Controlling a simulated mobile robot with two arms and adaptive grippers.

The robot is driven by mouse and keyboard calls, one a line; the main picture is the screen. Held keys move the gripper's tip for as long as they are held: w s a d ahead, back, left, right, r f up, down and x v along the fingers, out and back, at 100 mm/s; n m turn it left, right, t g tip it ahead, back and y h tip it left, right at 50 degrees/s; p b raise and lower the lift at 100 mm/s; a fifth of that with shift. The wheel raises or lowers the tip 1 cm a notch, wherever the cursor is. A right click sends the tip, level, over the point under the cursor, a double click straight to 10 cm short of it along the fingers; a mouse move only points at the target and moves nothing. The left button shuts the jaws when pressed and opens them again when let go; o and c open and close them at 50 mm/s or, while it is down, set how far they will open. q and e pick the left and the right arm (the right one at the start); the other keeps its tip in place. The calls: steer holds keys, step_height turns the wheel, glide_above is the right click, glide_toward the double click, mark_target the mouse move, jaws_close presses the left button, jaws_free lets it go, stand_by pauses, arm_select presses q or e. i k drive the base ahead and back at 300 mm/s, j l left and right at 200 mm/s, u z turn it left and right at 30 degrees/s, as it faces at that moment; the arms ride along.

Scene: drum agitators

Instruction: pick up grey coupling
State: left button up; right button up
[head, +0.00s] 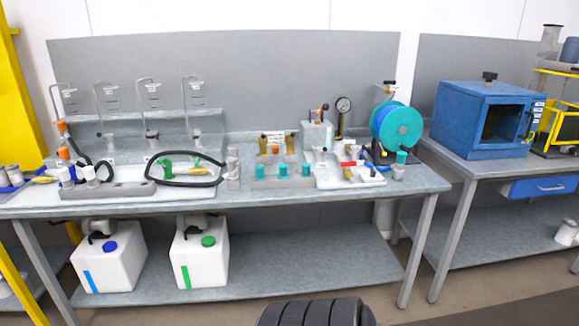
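Several small grey fittings stand on the long workbench (430,178), and I cannot tell for sure which is the grey coupling. One upright grey cylindrical piece (233,165) stands near the bench middle, right of a looped black hose (187,183). Another small grey piece (398,172) stands near the right end, below a teal-topped fitting (402,157). Neither of my grippers is in view, and nothing is seen held.
A teal hose reel (397,126) and a pressure gauge (343,105) stand at the bench's right. White drums (110,262) (199,252) sit on the lower shelf (300,262). A blue cabinet (487,118) stands on the right table. A yellow frame (22,95) borders the left.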

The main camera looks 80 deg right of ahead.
mark_target(232, 162)
steer(key=z, duration=2.15)
